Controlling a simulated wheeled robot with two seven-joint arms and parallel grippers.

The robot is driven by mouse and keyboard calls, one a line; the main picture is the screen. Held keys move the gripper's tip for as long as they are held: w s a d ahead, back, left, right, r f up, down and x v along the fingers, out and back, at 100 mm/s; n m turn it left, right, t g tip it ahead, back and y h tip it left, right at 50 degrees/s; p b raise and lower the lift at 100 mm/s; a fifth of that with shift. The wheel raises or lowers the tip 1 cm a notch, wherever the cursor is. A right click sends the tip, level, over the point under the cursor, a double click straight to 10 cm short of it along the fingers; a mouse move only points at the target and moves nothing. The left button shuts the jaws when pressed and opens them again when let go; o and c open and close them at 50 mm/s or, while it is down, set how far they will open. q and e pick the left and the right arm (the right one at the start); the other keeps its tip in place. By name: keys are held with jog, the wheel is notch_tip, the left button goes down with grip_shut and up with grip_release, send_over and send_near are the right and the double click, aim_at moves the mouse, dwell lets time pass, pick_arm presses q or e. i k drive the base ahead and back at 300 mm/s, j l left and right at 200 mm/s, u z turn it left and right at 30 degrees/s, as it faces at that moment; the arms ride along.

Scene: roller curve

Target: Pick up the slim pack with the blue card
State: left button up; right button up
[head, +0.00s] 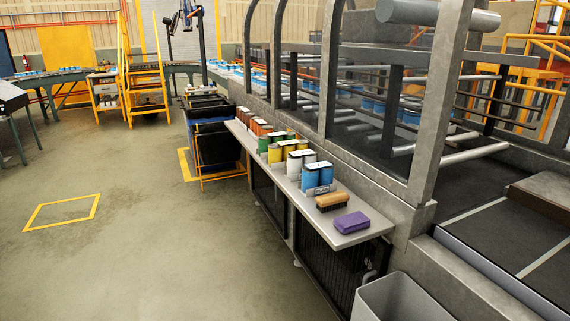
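A row of slim packs stands on a narrow grey shelf (349,238) along the machine. The cards are too small to read clearly. Neither of my grippers is in view.
A wooden brush (332,202) and a purple block (352,223) lie on the near end of the shelf. A grey bin (400,300) stands below its near end. A dark cart (215,145) stands beyond. Open floor lies to the left.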

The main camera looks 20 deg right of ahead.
aim_at(317, 178)
jog(key=i+j+z, duration=0.15)
jog(key=i+z, duration=0.35)
jog(key=i, duration=0.15)
jog(key=i+j+z, duration=1)
jog(key=i+j, duration=0.05)
jog(key=i, duration=0.05)
